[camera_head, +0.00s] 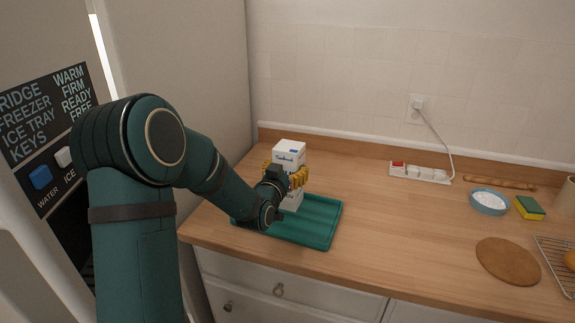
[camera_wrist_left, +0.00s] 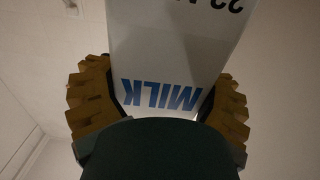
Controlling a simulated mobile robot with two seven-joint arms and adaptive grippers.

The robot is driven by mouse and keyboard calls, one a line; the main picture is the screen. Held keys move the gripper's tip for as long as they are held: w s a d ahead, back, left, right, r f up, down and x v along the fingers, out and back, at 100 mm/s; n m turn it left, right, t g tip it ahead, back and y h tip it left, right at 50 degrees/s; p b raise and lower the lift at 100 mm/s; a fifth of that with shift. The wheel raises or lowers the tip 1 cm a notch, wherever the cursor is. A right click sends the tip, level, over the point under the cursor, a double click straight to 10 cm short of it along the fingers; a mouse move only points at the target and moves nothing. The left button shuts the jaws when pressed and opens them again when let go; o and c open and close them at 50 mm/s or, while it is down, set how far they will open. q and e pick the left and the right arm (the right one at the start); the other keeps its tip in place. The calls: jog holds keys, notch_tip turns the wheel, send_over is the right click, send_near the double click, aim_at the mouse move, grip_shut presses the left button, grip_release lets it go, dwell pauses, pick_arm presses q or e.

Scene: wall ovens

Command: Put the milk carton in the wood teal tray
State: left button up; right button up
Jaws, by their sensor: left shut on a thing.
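A white milk carton (camera_head: 290,153) with blue print stands upright at the teal tray (camera_head: 318,228) on the wooden counter. My left gripper (camera_head: 287,178) is shut on the carton at its middle. In the left wrist view the carton (camera_wrist_left: 172,50) shows the word MILK between the yellow finger pads of my left gripper (camera_wrist_left: 160,105). The carton is over the tray's back part; its base is partly hidden by the gripper, so I cannot tell whether it touches the tray. The tray's left part is hidden behind my left arm. My right gripper is not in view.
A white power strip (camera_head: 420,173) with a cord lies at the back of the counter (camera_head: 390,225). To the right are a blue bowl (camera_head: 489,202), a sponge (camera_head: 529,208), a round brown board (camera_head: 507,261) and a wire rack (camera_head: 556,262). A fridge stands at left.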

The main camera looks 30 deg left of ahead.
pick_arm(q)
jog(key=shift+f+b, duration=0.3)
jog(key=shift+f, duration=1.7)
jog(key=o, duration=1.2)
jog(key=shift+s, duration=0.1)
jog(key=s, duration=0.4)
jog(key=s+d, duration=0.1)
jog(key=s, duration=0.2)
jog(key=s+d, duration=0.1)
jog(key=s, duration=0.3)
jog(key=shift+s+d, duration=0.1)
jog(key=shift+s, duration=0.25)
jog(key=shift+f, duration=0.1)
